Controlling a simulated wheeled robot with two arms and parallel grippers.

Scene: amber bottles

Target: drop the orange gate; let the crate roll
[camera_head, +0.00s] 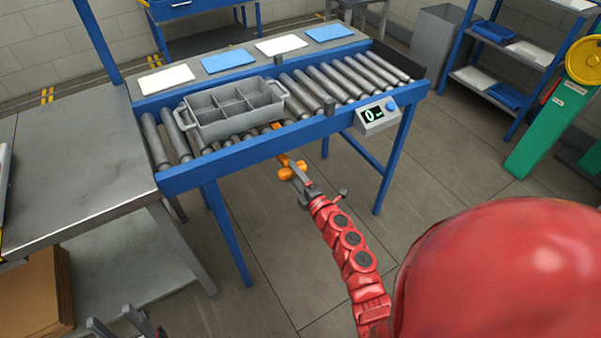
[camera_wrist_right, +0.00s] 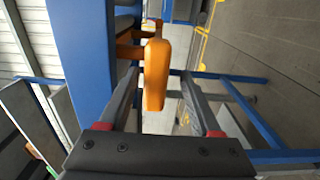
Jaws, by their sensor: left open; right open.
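The grey crate (camera_head: 237,128), divided into several compartments, sits upright and empty on the roller conveyor's left half. A small orange piece of the gate (camera_head: 276,126) shows at the crate's front right corner; whether they touch is unclear. The gate's orange handle (camera_head: 284,160) hangs below the front blue rail. My right gripper (camera_head: 296,174) is open at the handle. In the right wrist view the orange handle (camera_wrist_right: 156,75) stands between the open fingers of my right gripper (camera_wrist_right: 160,82). My left gripper (camera_head: 118,326) is open and empty at the bottom left edge, partly cut off.
The rollers (camera_head: 340,82) right of the crate are clear up to a dark end stop (camera_head: 398,62). A small display box (camera_head: 376,116) reading 0 is on the front rail. A grey table (camera_head: 75,165) adjoins the left. Blue and white sheets lie behind the rollers.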

